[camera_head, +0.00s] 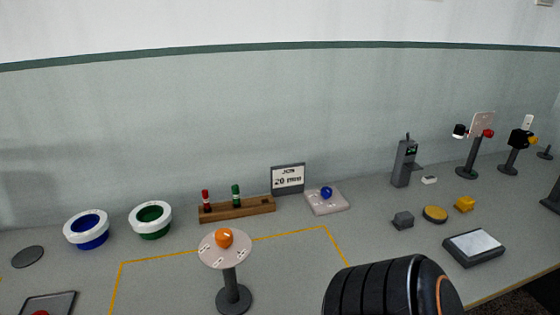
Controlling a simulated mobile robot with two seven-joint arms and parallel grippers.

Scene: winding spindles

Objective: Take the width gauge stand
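A grey upright stand (403,164) with a small green-lit display and a short side ledge is at the back of the table, right of centre; it looks like a gauge stand, but I cannot read a label on it. A small white block (429,180) lies beside its foot. Neither of my grippers is in view. Only a black ribbed part of my own body shows at the bottom, right of centre.
A round-topped pedestal (230,276) with an orange ball (224,238) stands at the front. A grey block (402,221), a yellow disc (435,214) and a scale-like pad (474,247) lie before the stand. Posts with coloured knobs (470,157) are farther right. A "20 mm" sign (288,179) is left.

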